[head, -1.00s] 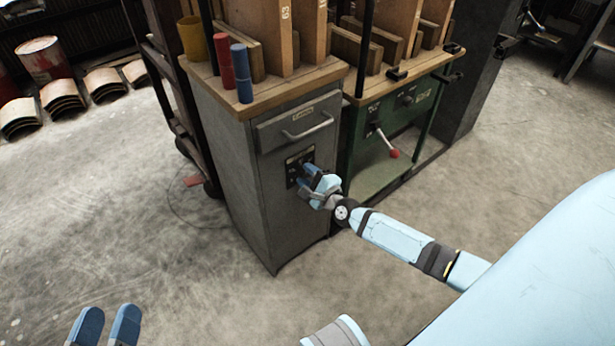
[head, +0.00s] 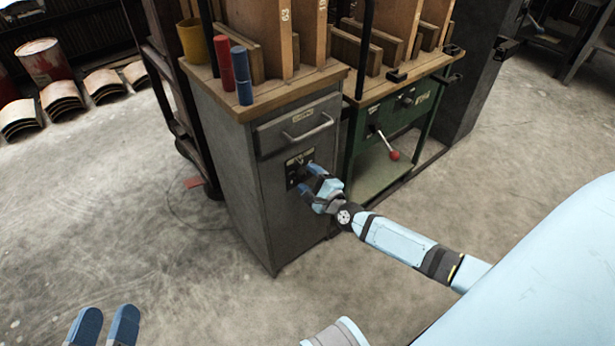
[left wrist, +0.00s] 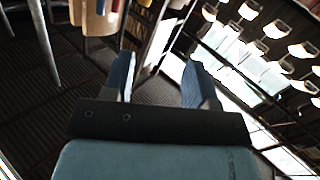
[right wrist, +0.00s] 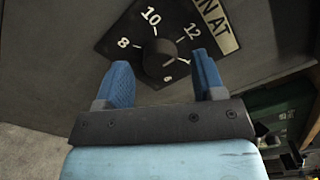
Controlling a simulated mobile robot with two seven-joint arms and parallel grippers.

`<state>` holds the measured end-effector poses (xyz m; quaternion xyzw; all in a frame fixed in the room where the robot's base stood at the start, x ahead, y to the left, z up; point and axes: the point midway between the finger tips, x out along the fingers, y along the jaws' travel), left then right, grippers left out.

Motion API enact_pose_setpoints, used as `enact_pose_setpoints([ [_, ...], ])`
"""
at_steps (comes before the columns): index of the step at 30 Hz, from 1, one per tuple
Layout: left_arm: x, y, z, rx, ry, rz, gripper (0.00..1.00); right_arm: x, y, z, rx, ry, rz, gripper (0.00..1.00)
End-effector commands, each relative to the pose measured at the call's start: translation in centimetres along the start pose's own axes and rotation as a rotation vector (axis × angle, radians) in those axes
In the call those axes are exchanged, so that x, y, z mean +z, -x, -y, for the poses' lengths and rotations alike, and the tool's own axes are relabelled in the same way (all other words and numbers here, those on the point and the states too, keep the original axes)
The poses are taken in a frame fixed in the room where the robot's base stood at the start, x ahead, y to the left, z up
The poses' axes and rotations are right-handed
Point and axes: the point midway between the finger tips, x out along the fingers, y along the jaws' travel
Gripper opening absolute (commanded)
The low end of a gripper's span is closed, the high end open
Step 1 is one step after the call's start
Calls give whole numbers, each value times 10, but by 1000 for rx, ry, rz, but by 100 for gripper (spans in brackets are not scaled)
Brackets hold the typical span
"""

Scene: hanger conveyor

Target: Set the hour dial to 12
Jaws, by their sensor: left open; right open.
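The hour dial is a dark knob (right wrist: 160,58) on a black plate with white numbers 8, 10 and 12 legible in the right wrist view. A short white mark shows near the knob's lower right; I cannot tell clearly where the pointer stands. In the head view the dial plate (head: 297,162) is on the grey cabinet's front, below the drawer. My right gripper (head: 308,180) is open in front of the plate; in the right wrist view its fingers (right wrist: 160,68) stand either side of the knob, apart from it. My left gripper (head: 105,322) is open and empty at bottom left.
The grey cabinet (head: 235,165) has a drawer handle (head: 308,127) above the dial. Red and blue cylinders (head: 241,75) stand on its wooden top. To its right is a green machine with a red-knobbed lever (head: 394,155). The floor in front is clear.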

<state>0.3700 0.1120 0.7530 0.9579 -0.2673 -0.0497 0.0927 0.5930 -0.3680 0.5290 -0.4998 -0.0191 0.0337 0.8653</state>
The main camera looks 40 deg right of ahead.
Motion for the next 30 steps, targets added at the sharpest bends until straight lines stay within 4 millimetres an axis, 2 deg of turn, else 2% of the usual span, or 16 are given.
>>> enact_pose_setpoints([
  [12, -32, 2, -5, -11, 2, -101, 53, 1, 91, 1, 5, 2, 0, 63],
  [15, -38, 3, -6, -12, 1, -121, 53, 1, 108, 2, 3, -1, 0, 63],
  [21, -43, 4, -6, -14, -2, -144, 53, 0, 126, 1, 2, 0, 0, 63],
  [30, -37, 5, -6, -17, 3, -133, 53, 0, 129, 0, 0, -1, 1, 63],
])
